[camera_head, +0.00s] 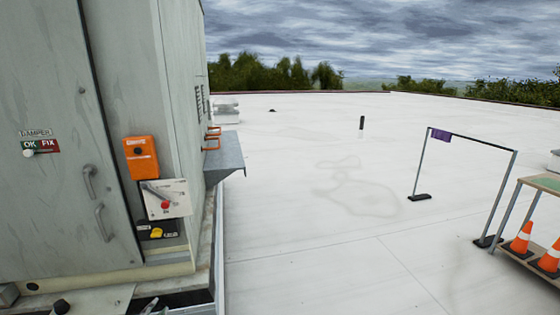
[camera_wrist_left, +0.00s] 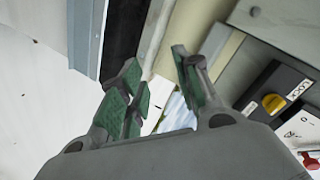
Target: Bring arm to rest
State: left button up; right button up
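In the head view only small grey parts show at the bottom edge, and I cannot tell the fingers there. The right gripper is in neither view.
The grey cooler cabinet (camera_head: 50,90) fills the left, with an orange box (camera_head: 140,158), a switch panel (camera_head: 180,189) and a grey shelf (camera_head: 229,158). The white roof (camera_head: 310,240) is open. A barrier frame (camera_head: 469,138) and a cart with orange cones (camera_head: 522,238) stand right.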

pick_arm(q)
jog(key=s+d+f+n+g, duration=0.1)
jog(key=s+f+n+g, duration=0.1)
jog(key=s+f, duration=0.7)
jog(key=s+d+f+n+g+h, duration=0.1)
jog(key=s+f+g, duration=0.35)
jog(key=f, duration=0.75)
jog(key=s+d+f+n, duration=0.2)
jog(key=s+f, duration=0.7)
jog(key=f, duration=0.2)
jog(key=s+d+f+g, duration=0.2)
jog(key=s+d+f, duration=0.2)
jog(key=s, duration=0.6)
jog(key=s+d+f+g+h, duration=0.1)
jog(key=s+d+f, duration=0.3)
jog(key=s, duration=0.7)
jog(key=s+d+f+g+h, duration=0.1)
jog(key=s+d+f+g, duration=0.2)
jog(key=s, duration=0.7)
jog(key=d+f, duration=0.1)
jog(key=d, duration=0.1)
jog(key=shift+s+d+f+n, duration=0.2)
jog(key=shift+s+d+n, duration=0.05)
jog(key=shift+d+n, duration=0.1)
